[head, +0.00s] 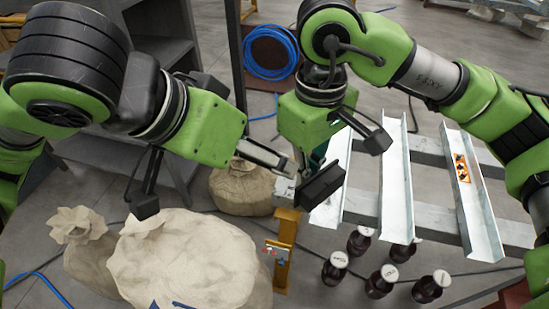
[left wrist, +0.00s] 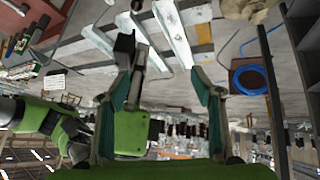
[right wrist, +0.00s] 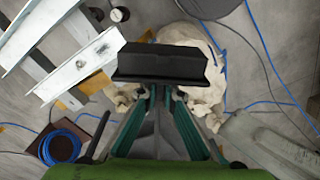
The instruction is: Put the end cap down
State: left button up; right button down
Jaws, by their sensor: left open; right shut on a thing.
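The end cap (head: 322,186) is a black block-like piece in the middle of the head view. My right gripper (head: 308,174) is shut on it and holds it in the air near the end of a metal channel. In the right wrist view the end cap (right wrist: 162,62) lies across the tips of the closed fingers (right wrist: 160,92) and hides what is directly behind it. My left gripper (head: 212,185) is open and empty, above the large sack and left of the end cap. Its spread fingers also show in the left wrist view (left wrist: 162,80).
Metal channels (head: 396,180) lie on a frame to the right. An orange post (head: 284,250) stands below the end cap. Dark bottles (head: 381,281) with white caps stand on the floor at lower right. Sacks (head: 190,255) fill the lower left; a blue hose coil (head: 271,52) lies behind.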

aim_at(318, 175)
pick_arm(q)
jog(key=s+d+r+m+h, duration=0.1)
jog(key=s+d+r+m, duration=0.2)
jog(key=s+m, duration=0.15)
jog(key=shift+n+t, duration=0.3)
jog(key=shift+n, duration=0.05)
jog(key=x, duration=1.1)
jog(key=shift+d, duration=0.1)
